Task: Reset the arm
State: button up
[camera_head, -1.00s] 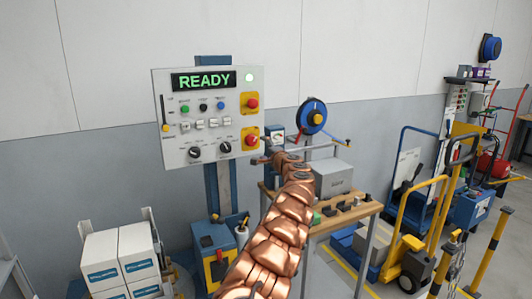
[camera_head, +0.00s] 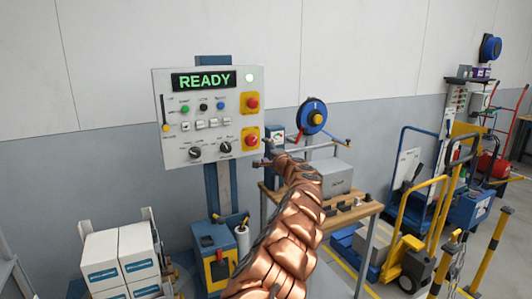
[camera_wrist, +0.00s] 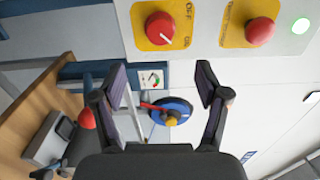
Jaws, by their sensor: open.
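My copper-coloured arm (camera_head: 285,235) reaches up from the bottom of the head view toward the control panel (camera_head: 172,145). My gripper (camera_head: 260,163) is small there, just below the panel's lower right corner. In the wrist view my gripper (camera_wrist: 160,80) shows two dark fingers spread wide, with nothing between them. The red rotary switch (camera_wrist: 160,28) on its yellow plate, marked OFF and ON, lies beyond the fingertips, apart from them. The panel's display (camera_head: 204,81) reads READY, and a pale green lamp (camera_head: 249,77) is lit.
A workbench (camera_head: 360,214) with a grey box (camera_head: 336,178) stands right of my arm. A blue reel (camera_head: 313,115) rises behind it. White cartons (camera_head: 102,250) are stacked at lower left. Yellow-handled carts (camera_head: 425,225) stand at right.

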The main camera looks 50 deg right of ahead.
dwell(0.3)
